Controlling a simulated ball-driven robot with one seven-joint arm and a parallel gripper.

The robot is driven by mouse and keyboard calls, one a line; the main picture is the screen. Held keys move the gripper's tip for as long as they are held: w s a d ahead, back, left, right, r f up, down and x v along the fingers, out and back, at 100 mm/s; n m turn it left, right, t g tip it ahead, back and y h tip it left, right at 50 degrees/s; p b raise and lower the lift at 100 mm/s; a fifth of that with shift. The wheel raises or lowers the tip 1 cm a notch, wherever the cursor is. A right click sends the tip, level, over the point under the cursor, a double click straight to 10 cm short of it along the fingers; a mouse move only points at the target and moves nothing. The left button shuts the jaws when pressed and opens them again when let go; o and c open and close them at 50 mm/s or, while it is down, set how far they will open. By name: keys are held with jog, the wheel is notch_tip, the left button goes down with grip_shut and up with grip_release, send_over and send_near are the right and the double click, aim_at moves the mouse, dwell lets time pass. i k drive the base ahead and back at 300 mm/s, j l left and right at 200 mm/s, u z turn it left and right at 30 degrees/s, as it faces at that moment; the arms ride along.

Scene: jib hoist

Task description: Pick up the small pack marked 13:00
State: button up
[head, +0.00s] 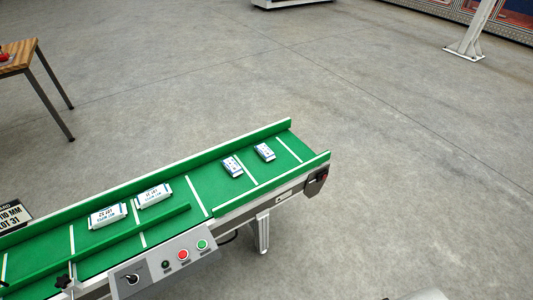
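Two small white-and-blue packs lie on the green conveyor belt (205,181) in the head view. One small pack (232,166) lies just left of a white cross line. The other small pack (264,152) lies to its right, nearer the belt's far end. Their printing is too small to read, so I cannot tell which one is marked 13:00. My gripper is not in view.
Two larger white packs, a left one (107,216) and a right one (153,195), lie further left on the belt. Side rails edge the belt. A control box (165,262) with buttons is at the front. A wooden table (18,54) stands upper left.

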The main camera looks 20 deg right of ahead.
aim_at(234, 169)
jog(key=i+l, duration=0.15)
jog(key=i, duration=0.55)
jog(key=i+l, duration=0.15)
jog(key=i, duration=0.55)
jog(key=i+l, duration=0.15)
jog(key=i, duration=0.55)
